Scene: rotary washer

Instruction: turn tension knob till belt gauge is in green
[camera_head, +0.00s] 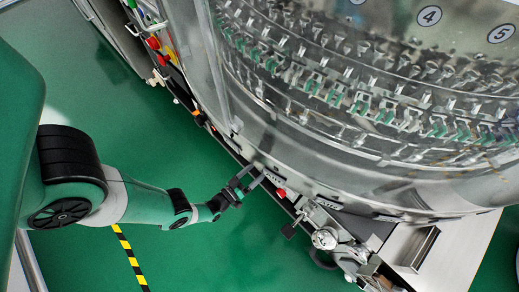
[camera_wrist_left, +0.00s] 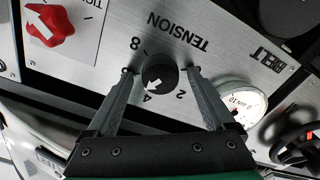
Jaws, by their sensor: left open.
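The black tension knob (camera_wrist_left: 158,77) shows in the left wrist view on a brushed metal panel marked TENSION, with 2, 4 and 8 around it. Its white pointer points near the 4. My left gripper (camera_wrist_left: 160,73) is open, with one finger on each side of the knob; contact cannot be told. The round white belt gauge (camera_wrist_left: 243,97) is right of the knob, partly hidden by the right-hand finger; its needle and green zone cannot be read. In the head view my left gripper (camera_head: 248,180) is at the machine's lower edge. My right gripper is not in view.
A red selector knob (camera_wrist_left: 50,25) is on the panel at the upper left of the wrist view. A black handwheel (camera_wrist_left: 292,135) is at the right. The washer's large clear drum (camera_head: 340,150) rises above the panel. Green floor (camera_head: 260,255) in front is clear.

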